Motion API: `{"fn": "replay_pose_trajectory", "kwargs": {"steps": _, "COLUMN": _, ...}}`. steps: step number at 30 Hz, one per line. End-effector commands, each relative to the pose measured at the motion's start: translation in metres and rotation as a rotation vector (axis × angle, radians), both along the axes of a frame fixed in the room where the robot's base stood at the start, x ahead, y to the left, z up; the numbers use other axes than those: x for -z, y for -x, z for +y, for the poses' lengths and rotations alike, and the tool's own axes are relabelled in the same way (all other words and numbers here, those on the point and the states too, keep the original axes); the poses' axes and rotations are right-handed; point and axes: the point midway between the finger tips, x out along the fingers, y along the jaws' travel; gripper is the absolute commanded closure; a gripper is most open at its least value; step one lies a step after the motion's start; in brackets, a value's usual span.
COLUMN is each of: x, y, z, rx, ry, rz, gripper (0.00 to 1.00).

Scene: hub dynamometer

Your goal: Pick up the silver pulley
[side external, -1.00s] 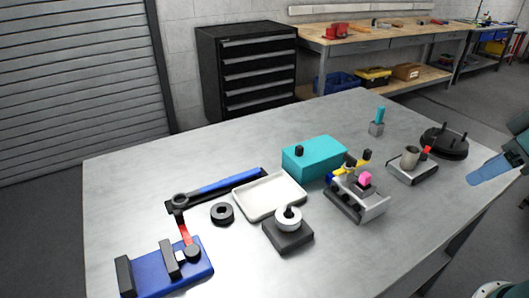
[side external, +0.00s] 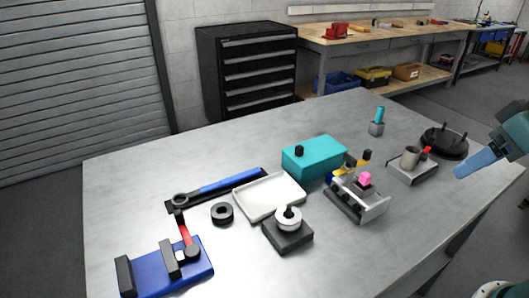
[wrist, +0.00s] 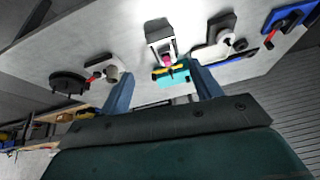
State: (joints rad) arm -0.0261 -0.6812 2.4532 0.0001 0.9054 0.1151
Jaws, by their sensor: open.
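A pale silver-white pulley (side external: 288,219) sits around a dark post on a square black base (side external: 288,237) near the table's front middle. In the wrist view the pulley (wrist: 226,39) is small, at the upper right. My gripper (side external: 462,171) is at the right edge of the side view, above the table's right end and well apart from the pulley. In the wrist view my gripper (wrist: 160,70) has its two blue fingers spread, with nothing held between them.
A white tray (side external: 268,208), dark ring (side external: 222,213), blue-handled wrench (side external: 230,183) and blue fixture (side external: 205,262) lie left of the pulley. A grey fixture with a pink part (side external: 365,179) and a teal box (side external: 313,157) stand right and behind. A grey cup (side external: 410,157) stands nearer my gripper.

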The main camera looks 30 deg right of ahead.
Motion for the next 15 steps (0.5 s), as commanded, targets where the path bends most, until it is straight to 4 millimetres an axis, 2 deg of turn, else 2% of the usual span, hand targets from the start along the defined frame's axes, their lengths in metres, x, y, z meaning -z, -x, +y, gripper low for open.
{"fn": "replay_pose_trajectory", "kwargs": {"steps": 8, "x": -0.008, "y": -0.044, "z": 0.019, "rx": 0.207, "ry": -0.121, "rz": 0.089, "gripper": 0.36}}
{"fn": "replay_pose_trajectory", "kwargs": {"steps": 15, "x": -0.005, "y": -0.088, "z": 0.044, "rx": 0.428, "ry": -0.216, "rz": 0.172, "gripper": 0.36}}
